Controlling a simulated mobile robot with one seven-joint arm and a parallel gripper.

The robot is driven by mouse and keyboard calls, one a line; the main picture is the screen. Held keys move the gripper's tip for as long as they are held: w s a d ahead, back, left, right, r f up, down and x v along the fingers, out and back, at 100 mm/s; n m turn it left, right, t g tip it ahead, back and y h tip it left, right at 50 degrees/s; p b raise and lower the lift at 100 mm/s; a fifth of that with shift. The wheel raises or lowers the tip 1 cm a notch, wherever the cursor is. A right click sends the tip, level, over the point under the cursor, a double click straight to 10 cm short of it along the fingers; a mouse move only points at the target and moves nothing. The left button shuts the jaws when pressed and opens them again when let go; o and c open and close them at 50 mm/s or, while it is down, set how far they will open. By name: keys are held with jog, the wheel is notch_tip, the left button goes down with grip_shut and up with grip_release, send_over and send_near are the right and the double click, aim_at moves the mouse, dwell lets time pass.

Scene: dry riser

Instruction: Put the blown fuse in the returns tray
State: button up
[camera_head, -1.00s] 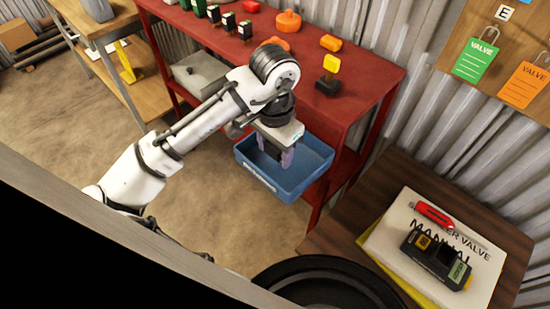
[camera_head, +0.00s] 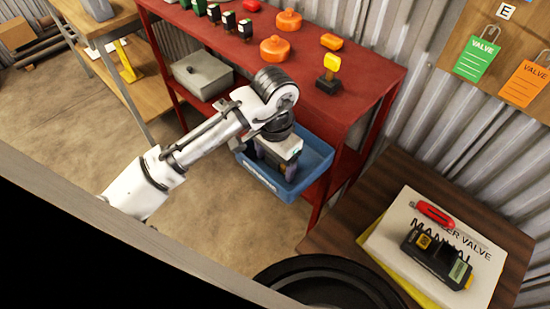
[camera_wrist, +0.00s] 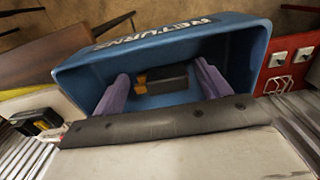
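The blue returns tray (camera_head: 313,178) is at the front of the red shelf unit, and its RETURNS label shows in the wrist view (camera_wrist: 160,32). My gripper (camera_wrist: 163,75) reaches down into it, with its two purple fingers spread apart. A dark block with an orange-yellow end (camera_wrist: 160,79), which looks like the fuse, is in the tray area between the fingers. Narrow gaps show on both sides of it, and it appears to lie on the tray floor. In the head view, my wrist hides the block and most of the fingers.
The red shelf top (camera_head: 365,78) holds orange knobs (camera_head: 276,48), a yellow-topped black part (camera_head: 329,74) and several small dark blocks. A grey box (camera_head: 200,76) sits on the lower shelf. A wooden table at right carries a manual (camera_head: 405,225) and a black meter (camera_head: 437,260).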

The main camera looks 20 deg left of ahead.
notch_tip(320, 180, up, 13)
jog(key=shift+f, duration=0.2)
dwell(0.5)
